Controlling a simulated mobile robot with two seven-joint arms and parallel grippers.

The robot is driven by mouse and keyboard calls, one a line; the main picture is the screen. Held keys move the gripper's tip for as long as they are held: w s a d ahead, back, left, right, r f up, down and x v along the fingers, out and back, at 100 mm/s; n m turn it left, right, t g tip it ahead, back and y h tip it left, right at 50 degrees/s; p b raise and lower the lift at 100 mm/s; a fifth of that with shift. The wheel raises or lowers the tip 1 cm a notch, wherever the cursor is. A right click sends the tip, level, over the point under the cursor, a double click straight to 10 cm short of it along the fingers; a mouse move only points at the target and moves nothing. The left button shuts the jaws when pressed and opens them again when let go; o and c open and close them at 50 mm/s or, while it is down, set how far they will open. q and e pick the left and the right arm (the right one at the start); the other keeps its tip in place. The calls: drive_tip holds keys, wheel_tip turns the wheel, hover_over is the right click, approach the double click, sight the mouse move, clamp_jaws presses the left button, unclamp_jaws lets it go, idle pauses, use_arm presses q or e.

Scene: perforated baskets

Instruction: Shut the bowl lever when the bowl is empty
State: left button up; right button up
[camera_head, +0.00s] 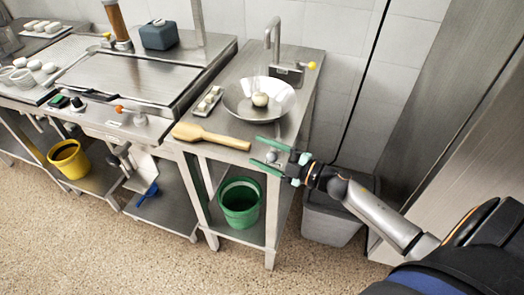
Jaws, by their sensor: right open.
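The wide metal bowl (235,98) is set in the steel counter at the centre, below a tap. A pale round object (260,99) sits in the bowl, so it is not empty. A lever with a yellow tip (312,65) stands to the right of the tap; I cannot tell whether it is the bowl lever or whether it is open or shut. My right gripper (268,155) has green fingers, spread open, near the counter's front right corner. A small grey knob shows between the fingers in the picture; contact is unclear. My left gripper is not in view.
A wooden paddle (210,136) lies along the counter's front edge. A small rack (208,101) stands left of the bowl. A green bucket (240,201) is on the shelf below. A grey bin (330,215) stands right of the counter. The floor in front is clear.

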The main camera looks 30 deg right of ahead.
drive_tip(key=shift+w+a, duration=0.1)
drive_tip(key=shift+c, duration=0.3)
clamp_jaws()
idle(1.1)
